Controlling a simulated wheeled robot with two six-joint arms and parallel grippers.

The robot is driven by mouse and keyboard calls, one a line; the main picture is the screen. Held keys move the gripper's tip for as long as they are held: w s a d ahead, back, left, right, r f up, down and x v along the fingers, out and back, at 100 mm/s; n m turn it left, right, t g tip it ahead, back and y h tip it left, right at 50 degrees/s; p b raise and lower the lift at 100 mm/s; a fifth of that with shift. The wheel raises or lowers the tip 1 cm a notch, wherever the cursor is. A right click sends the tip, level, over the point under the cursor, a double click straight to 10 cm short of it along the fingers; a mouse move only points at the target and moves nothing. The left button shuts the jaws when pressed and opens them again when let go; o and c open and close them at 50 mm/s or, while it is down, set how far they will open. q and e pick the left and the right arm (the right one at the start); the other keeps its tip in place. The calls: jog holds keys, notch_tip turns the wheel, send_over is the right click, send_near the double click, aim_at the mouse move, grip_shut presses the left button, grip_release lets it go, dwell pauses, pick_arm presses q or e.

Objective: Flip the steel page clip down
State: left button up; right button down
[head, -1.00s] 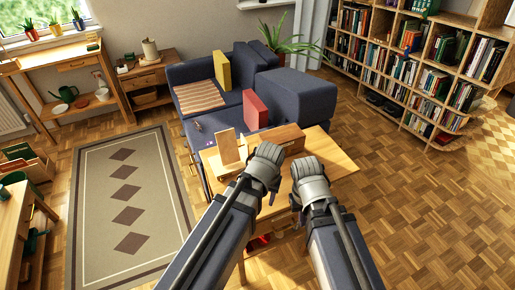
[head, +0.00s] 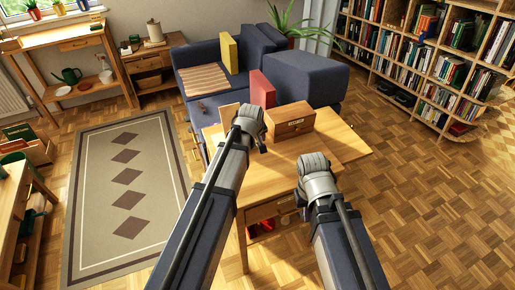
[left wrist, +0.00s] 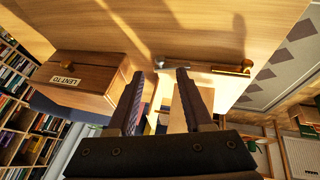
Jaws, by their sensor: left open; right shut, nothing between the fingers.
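A wooden stand with an upright panel (head: 228,113) is on the table, partly hidden behind my left gripper (head: 254,130) in the head view. In the left wrist view, a wooden strip with a small steel piece (left wrist: 174,64), which looks like the page clip, and a brass knob (left wrist: 246,65) lies just beyond my left fingertips (left wrist: 160,73). The steel piece's angle is too small to tell. My left gripper is open, with nothing between its fingers. My right gripper (head: 314,166) is shut and empty over the table's near right part.
A wooden box (head: 289,121), labelled "LENT TO" in the left wrist view (left wrist: 88,80), stands on the table (head: 270,180) beside the stand. A blue sofa (head: 206,105) is behind. The table's right part is clear.

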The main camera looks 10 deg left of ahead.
pick_arm(q)
jog(key=b+x, duration=0.4)
jog(key=x, duration=0.1)
jog(key=shift+w+f, duration=0.1)
jog(key=shift+f, duration=0.2)
jog(key=shift+r, duration=0.1)
jog(key=shift+c, duration=0.3)
grip_shut()
